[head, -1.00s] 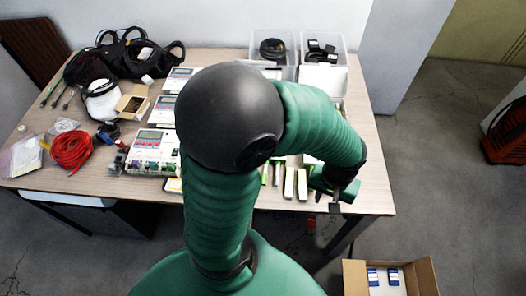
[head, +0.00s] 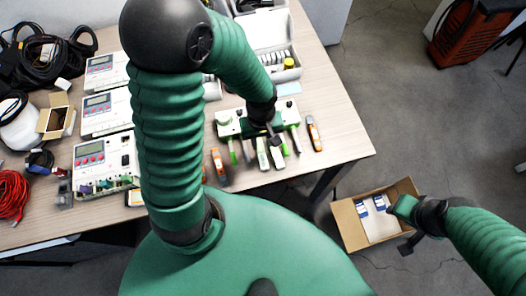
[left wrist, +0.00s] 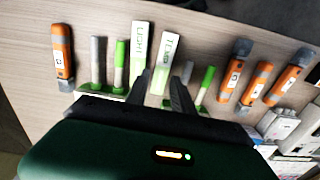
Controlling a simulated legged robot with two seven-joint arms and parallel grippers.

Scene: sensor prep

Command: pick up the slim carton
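Two slim white-and-green cartons stand out in the left wrist view: one marked "LIGHT" (left wrist: 142,48) and one beside it with partly readable lettering (left wrist: 167,62). In the head view, slim cartons (head: 262,157) lie near the table's front edge. My left gripper (left wrist: 161,90) is open; its fingers point at the cartons, with the right-hand carton's lower end between the fingertips in the picture. Contact cannot be told. In the head view the left gripper (head: 272,138) is over this row.
Green-and-grey sticks (left wrist: 119,64) and orange-and-grey tools (left wrist: 62,52) flank the cartons closely. An open cardboard box (head: 349,228) with blue-and-white items stands on the floor. White meters (head: 104,113) and red cable (head: 12,194) occupy the table's left side.

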